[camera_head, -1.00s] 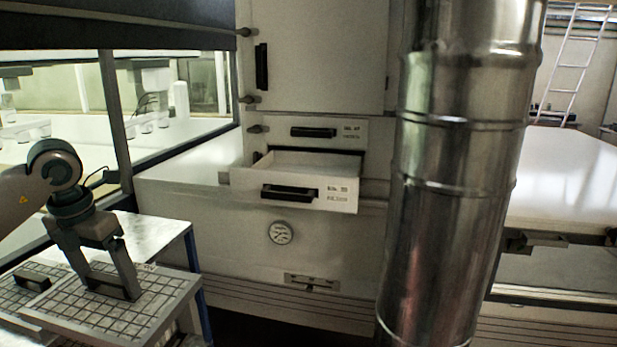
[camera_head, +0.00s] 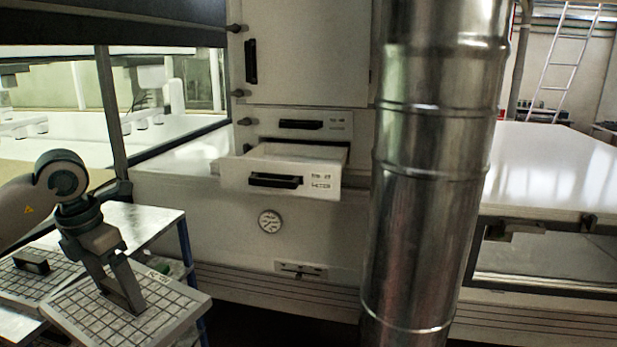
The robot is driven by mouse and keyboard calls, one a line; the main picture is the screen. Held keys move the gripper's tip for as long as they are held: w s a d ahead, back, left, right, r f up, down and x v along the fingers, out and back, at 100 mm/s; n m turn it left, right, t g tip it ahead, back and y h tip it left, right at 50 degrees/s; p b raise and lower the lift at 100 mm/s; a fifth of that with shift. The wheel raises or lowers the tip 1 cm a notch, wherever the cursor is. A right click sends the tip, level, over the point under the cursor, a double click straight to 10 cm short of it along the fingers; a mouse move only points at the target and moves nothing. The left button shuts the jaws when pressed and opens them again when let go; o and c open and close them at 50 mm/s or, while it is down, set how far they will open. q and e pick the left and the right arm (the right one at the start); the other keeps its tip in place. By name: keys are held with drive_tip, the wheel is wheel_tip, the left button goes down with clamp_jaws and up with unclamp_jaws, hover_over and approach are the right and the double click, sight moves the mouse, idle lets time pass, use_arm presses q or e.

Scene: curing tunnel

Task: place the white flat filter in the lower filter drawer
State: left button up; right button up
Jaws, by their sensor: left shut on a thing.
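My left gripper (camera_head: 122,297) is shut on a pale, flat filter (camera_head: 165,306) with a dark grid face. It holds the filter at the lower left, in front of the metal-topped cart. The lower filter drawer (camera_head: 232,176) is pulled out of the white cabinet, with its black handle in front and its pale inside partly visible. The drawer lies to the right of and beyond the held filter, well apart from it. My right gripper is not in view.
A second grid-faced filter (camera_head: 62,277) with a black handle lies at far left. The upper drawer (camera_head: 341,122) is shut. A large metal duct (camera_head: 425,190) stands right of the drawers. A white table (camera_head: 555,170) is at right. The cart (camera_head: 150,226) has blue legs.

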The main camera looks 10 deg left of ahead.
sight(154, 330)
use_arm(q)
drive_tip(key=s+d+f+m+g+b, duration=0.1)
drive_tip(key=s+d+f+m+b, duration=0.2)
drive_tip(key=d+f+m, duration=0.4)
drive_tip(key=s+d+f+m+g+b, duration=0.1)
drive_tip(key=s+d+f+m+b, duration=0.2)
drive_tip(key=f+m, duration=0.9)
drive_tip(key=s+d+f+m+g+b, duration=0.1)
drive_tip(key=s+d+f+m+b, duration=0.2)
drive_tip(key=d+f+m+b, duration=0.5)
drive_tip(key=d+f+m, duration=0.1)
drive_tip(key=d+m, duration=0.3)
drive_tip(key=m, duration=0.1)
drive_tip(key=shift+f+y, duration=0.3)
drive_tip(key=shift+f, duration=0.05)
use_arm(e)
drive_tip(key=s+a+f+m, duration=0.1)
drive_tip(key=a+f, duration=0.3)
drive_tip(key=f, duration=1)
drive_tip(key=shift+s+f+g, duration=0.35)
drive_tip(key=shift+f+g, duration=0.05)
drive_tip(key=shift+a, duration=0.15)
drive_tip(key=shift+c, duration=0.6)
